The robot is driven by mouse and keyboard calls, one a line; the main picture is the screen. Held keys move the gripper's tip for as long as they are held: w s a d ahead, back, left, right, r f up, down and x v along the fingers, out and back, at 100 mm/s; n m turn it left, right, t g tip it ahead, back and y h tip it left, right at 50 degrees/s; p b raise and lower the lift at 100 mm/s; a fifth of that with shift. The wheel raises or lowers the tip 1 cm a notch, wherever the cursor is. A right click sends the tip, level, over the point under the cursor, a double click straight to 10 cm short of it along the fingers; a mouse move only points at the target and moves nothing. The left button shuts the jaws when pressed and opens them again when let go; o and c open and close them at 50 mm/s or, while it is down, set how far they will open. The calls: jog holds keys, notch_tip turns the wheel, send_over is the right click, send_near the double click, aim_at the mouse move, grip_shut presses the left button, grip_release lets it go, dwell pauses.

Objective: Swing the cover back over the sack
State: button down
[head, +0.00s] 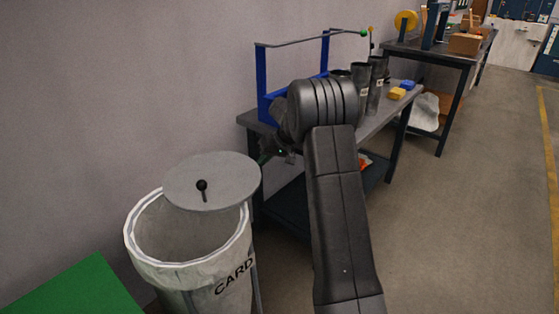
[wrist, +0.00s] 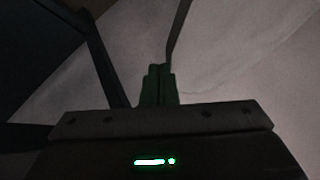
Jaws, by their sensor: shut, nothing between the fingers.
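The sack (head: 183,274) is whitish with the letters CARD and hangs from a ring stand at the lower left of the head view. Its mouth is mostly open to view. The cover (head: 235,178) is a flat grey disc with a black knob (head: 202,185). It sits off to the back right of the mouth and overlaps its rear edge in the picture. My gripper (head: 267,154) is just right of the cover's right edge, partly hidden by my wrist; I cannot tell whether it touches the cover. In the wrist view its dark green fingers (wrist: 157,85) are shut and empty.
A grey workbench (head: 372,128) with a blue frame (head: 264,85), dark tubes (head: 375,85) and yellow and blue blocks stands behind my arm. A green surface (head: 75,289) is at the lower left. The wall is close behind the sack. Open floor (head: 470,220) lies right.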

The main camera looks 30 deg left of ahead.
aim_at(211, 176)
jog(key=s+a+n+g+p, duration=0.1)
jog(key=a, duration=0.1)
jog(key=s+a+n+g, duration=0.1)
jog(key=s+a+n, duration=0.1)
jog(key=s+a+n+h+p, duration=0.1)
jog(key=s+a, duration=0.1)
jog(key=shift+s+a+r+n+g+p, duration=0.1)
jog(key=shift+s+a+n+g+p, duration=0.1)
jog(key=shift+n+g+p, duration=0.15)
jog(key=s+a+n, duration=0.1)
jog(key=s, duration=0.1)
jog(key=s+a+n+g+h+p, duration=0.1)
jog(key=s+n, duration=0.1)
jog(key=s+a+n+g+h+p, duration=0.1)
jog(key=s, duration=0.1)
jog(key=shift+s+a, duration=0.25)
jog(key=shift+s, duration=0.05)
jog(key=shift+s+a+n+g, duration=0.15)
jog(key=shift+s+n+g, duration=0.1)
jog(key=shift+s+n, duration=0.45)
jog(key=shift+s+h, duration=0.25)
jog(key=shift+h, duration=0.05)
jog(key=shift+s+f, duration=0.2)
jog(key=shift+f, duration=0.05)
jog(key=shift+w, duration=0.15)
